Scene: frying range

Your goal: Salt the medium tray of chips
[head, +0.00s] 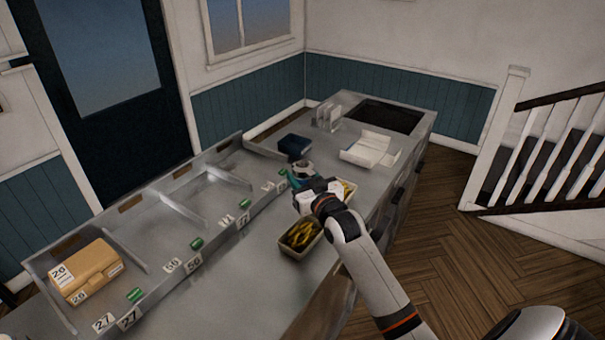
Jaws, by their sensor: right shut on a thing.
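A tray of chips (300,238) stands on the steel counter in front of my right gripper. A second tray of chips (349,190) stands just beyond, partly hidden by my right gripper and wrist. I cannot tell which tray is the medium one, or whether another is hidden behind the arm. My right gripper (303,184) is above the counter near the two trays, shut on a small shaker-like thing with a pale round end (302,167). The gripper hides much of it, and its tilt is unclear. My left gripper is not in view.
A divided steel bin with number labels and green tabs (196,243) runs along the left, holding a tan box (87,271). A dark blue box (294,145), a white open carton (371,150) and a clear rack (327,115) stand farther back. The front-left counter is clear.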

